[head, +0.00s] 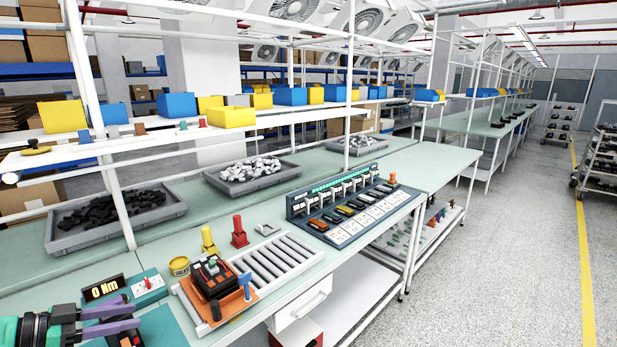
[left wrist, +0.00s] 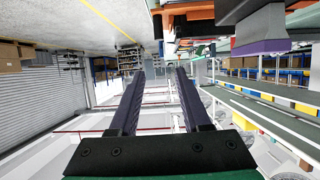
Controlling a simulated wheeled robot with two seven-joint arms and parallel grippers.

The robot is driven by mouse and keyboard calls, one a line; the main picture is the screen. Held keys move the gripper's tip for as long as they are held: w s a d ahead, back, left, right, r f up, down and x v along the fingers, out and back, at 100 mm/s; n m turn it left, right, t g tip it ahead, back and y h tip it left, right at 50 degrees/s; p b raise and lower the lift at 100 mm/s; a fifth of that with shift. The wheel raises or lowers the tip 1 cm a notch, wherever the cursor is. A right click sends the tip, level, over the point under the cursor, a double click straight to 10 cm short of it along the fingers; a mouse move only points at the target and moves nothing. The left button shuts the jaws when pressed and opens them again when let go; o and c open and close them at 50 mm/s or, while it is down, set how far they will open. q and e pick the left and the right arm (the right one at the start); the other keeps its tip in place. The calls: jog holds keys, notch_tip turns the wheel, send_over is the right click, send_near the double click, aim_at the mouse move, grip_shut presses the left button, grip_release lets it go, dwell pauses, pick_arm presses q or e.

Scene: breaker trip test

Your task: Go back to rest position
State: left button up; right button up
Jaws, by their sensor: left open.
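My left gripper (head: 138,318) comes in at the lower left of the head view, over the near left end of the green bench (head: 345,202). Its two purple fingers are apart with nothing between them. In the left wrist view the fingers (left wrist: 158,88) also stand apart and empty. A black breaker (head: 212,277) sits on an orange fixture (head: 248,298) on the roller conveyor (head: 275,257), to the right of the gripper and apart from it. My right gripper is not in view.
A display reading 0 Nm (head: 104,288) and a teal box (head: 148,287) stand close to the gripper. Yellow (head: 208,240) and red (head: 239,232) holders and a breaker test panel (head: 350,205) are farther along. Grey trays (head: 120,215) lie behind.

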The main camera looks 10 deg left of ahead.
pick_arm(q)
jog(key=w+d+f+g, duration=0.1)
jog(key=d+f+g, duration=0.1)
jog(key=d+f, duration=1.45)
jog(key=d+f+y, duration=0.1)
jog(key=d+y, duration=0.1)
jog(key=d, duration=1.4)
jog(key=s+a+n+g+y, duration=0.5)
jog(key=s+a, duration=0.4)
jog(key=s, duration=0.2)
jog(key=s+f+g, duration=0.2)
jog(key=s+f, duration=0.1)
jog(key=f, duration=2)
jog(key=s+a+f, duration=0.3)
jog(key=s+f, duration=1.1)
jog(key=s, duration=0.2)
jog(key=shift+s+g+y, duration=0.3)
jog(key=shift+g+y, duration=0.1)
